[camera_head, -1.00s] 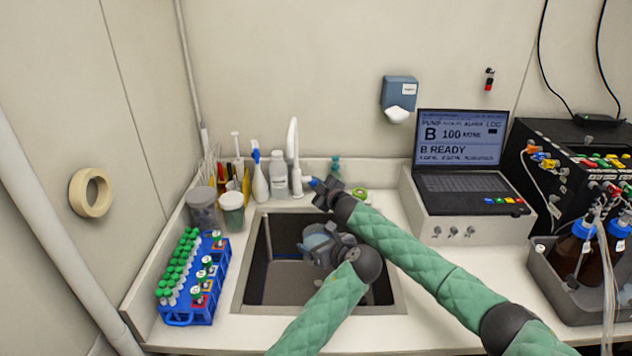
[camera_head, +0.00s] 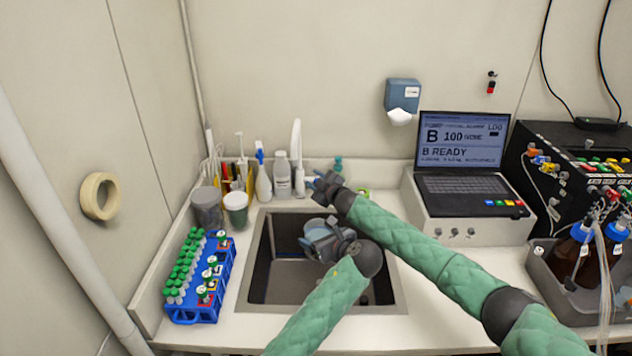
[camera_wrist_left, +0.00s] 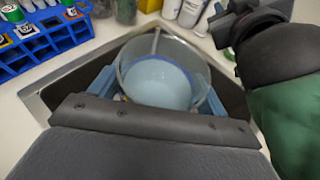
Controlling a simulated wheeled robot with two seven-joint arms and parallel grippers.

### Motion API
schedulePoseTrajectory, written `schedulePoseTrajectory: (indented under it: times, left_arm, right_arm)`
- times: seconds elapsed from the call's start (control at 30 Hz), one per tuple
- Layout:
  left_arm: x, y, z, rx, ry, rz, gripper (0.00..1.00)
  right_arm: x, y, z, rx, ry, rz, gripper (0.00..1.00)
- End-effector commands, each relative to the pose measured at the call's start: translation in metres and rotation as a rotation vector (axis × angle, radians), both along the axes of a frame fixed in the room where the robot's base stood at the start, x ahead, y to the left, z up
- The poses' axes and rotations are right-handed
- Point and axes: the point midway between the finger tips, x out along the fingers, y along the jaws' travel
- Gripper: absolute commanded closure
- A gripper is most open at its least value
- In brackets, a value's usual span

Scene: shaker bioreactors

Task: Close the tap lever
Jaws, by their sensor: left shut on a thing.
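The white tap (camera_head: 297,150) stands upright behind the sink. Its lever is not clearly visible beside my right gripper. My right gripper (camera_head: 318,184) is at the tap's lower right side. Its finger opening and any contact with the lever are too small to tell. Part of it also shows in the wrist view (camera_wrist_left: 228,24). My left gripper (camera_head: 322,240) is over the sink, shut on a clear beaker. In the wrist view, the beaker (camera_wrist_left: 160,82) sits between the blue fingers and contains pale blue liquid.
The sink (camera_head: 250,292) has a metal rim. A blue tube rack (camera_head: 196,315) stands at its left. Bottles (camera_head: 282,178) and cups (camera_head: 236,212) crowd behind it. A laptop (camera_head: 465,185) and a tray of brown bottles (camera_head: 565,300) stand at the right.

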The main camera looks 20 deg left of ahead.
Motion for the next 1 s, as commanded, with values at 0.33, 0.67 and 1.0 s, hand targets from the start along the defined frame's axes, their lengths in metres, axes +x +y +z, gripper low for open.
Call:
schedulePoseTrajectory:
  times: [0.33,0.67,1.0]
  left_arm:
    - [0.0,0.0,-0.009,0.0,-0.001,0.0,0.53]
    - [0.0,0.0,-0.027,0.0,-0.002,-0.001,0.53]
    - [0.0,0.0,-0.04,0.0,-0.002,-0.001,0.53]
  right_arm:
    - [-0.012,-0.018,-0.002,-0.001,0.001,-0.001,0.67]
    - [-0.045,-0.053,0.004,-0.003,0.0,0.0,0.67]
    - [-0.073,-0.081,0.011,-0.001,0.0,0.002,0.67]
